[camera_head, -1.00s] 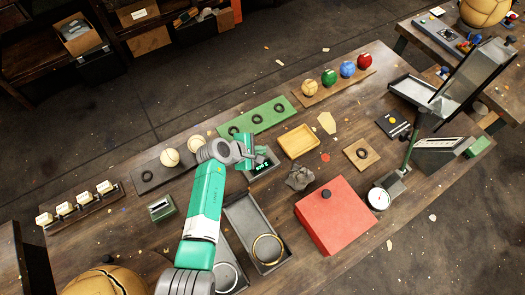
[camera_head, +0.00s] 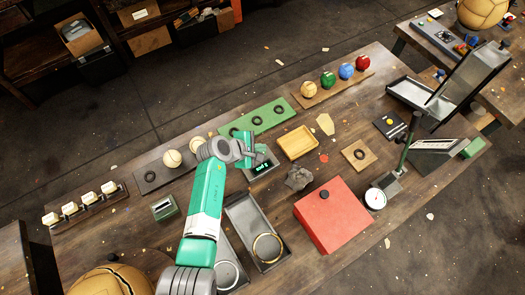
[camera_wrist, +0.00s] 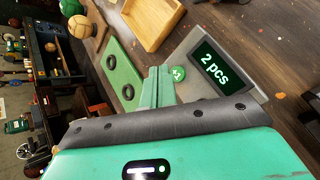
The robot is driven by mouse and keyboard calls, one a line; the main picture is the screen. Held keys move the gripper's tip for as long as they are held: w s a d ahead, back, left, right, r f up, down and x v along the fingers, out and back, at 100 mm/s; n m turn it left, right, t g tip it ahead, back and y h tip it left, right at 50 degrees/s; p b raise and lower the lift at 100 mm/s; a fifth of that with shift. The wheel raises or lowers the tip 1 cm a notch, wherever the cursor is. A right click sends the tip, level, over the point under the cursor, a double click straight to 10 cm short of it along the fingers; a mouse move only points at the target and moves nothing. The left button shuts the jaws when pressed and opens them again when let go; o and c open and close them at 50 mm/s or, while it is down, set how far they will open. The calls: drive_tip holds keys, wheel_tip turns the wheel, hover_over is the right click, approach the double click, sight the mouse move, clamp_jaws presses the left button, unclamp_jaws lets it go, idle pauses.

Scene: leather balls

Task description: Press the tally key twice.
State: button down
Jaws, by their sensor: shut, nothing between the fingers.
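The tally counter (camera_wrist: 215,65) is a grey box with a dark display reading "2 pcs" in green in the wrist view. Its round green tally key (camera_wrist: 178,74), marked "+1", sits beside the display. My gripper (camera_wrist: 158,82) is shut and empty. Its fingertips appear just beside the key in the wrist view and the key's face is uncovered. I cannot tell the exact height of the tips above it. In the head view the counter (camera_head: 262,169) lies partly behind my gripper (camera_head: 258,155).
A green board (camera_head: 268,112) with dark rings lies behind the counter. A wooden tray (camera_head: 316,147) stands to its right, a crumpled grey lump (camera_head: 298,179) and a red box (camera_head: 333,222) in front on the right. A dark open tray (camera_head: 239,213) lies in front.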

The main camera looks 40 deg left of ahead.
wheel_tip(320, 180, up, 4)
drive_tip(key=p, duration=0.3)
drive_tip(key=shift+r, duration=0.1)
idle(0.6)
